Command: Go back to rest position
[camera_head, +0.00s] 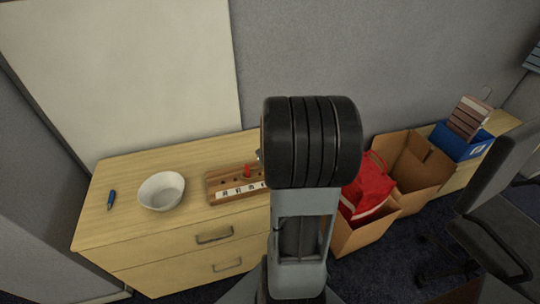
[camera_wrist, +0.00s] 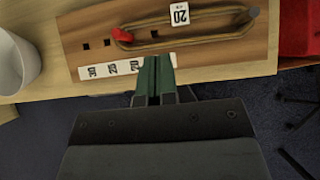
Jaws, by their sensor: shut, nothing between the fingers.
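My gripper (camera_wrist: 155,78) shows in the wrist view with its two green fingertips together and nothing between them. The fingertips overlap the front edge of a brown wooden board (camera_wrist: 85,30) in the picture; whether they touch it I cannot tell. In the head view the board (camera_head: 222,181) lies on a wooden cabinet top. My arm hides its right part and most of the gripper there.
Right of my arm are open cardboard boxes (camera_head: 420,170), a red bag (camera_head: 370,188), a blue box (camera_head: 462,143) with books, and a dark chair (camera_head: 490,190).

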